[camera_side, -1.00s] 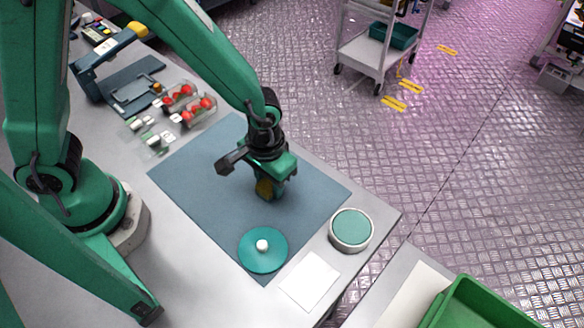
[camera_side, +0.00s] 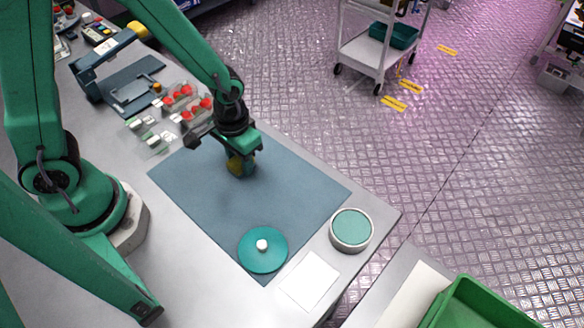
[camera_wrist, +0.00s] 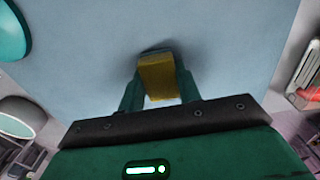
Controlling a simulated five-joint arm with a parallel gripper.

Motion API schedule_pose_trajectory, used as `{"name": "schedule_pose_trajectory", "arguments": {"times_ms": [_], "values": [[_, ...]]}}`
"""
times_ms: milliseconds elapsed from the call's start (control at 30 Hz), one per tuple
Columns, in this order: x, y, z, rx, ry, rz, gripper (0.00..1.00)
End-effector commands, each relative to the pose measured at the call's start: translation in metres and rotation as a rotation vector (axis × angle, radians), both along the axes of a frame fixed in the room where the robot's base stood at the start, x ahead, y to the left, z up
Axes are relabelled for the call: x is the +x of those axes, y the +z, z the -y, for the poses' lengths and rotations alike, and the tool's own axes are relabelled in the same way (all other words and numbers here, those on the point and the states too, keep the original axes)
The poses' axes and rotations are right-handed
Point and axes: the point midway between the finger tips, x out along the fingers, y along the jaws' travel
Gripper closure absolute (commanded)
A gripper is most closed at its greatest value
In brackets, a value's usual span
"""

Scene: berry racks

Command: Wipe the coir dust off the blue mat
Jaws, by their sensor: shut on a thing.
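The blue mat (camera_side: 285,200) lies flat on the grey table. My gripper (camera_side: 240,160) is over the mat's far left part, pointing down. It is shut on a yellow-brown sponge (camera_side: 236,168). In the wrist view the sponge (camera_wrist: 157,78) sits between my two green fingers, with a dark shadow close around it on the mat (camera_wrist: 230,60). It is at or very near the mat surface; I cannot tell if it touches. I make out no coir dust on the mat in either view.
A teal disc with a white knob (camera_side: 262,262) lies on the mat's near corner. A round teal-topped tin (camera_side: 351,230) and a white card (camera_side: 310,280) are beside the mat. Clear boxes of red berries (camera_side: 182,100) stand behind my gripper. The mat's middle is clear.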

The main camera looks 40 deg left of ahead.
Motion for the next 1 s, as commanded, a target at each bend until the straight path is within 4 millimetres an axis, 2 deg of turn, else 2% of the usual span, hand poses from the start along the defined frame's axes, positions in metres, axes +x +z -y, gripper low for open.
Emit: {"name": "schedule_pose_trajectory", "arguments": {"times_ms": [167,300,1000], "values": [[-0.001,0.001,-0.015,0.000,0.001,0.000,0.88],[0.000,0.025,-0.013,-0.001,-0.001,0.005,0.88],[-0.001,0.081,-0.013,0.000,0.000,0.001,0.88]]}}
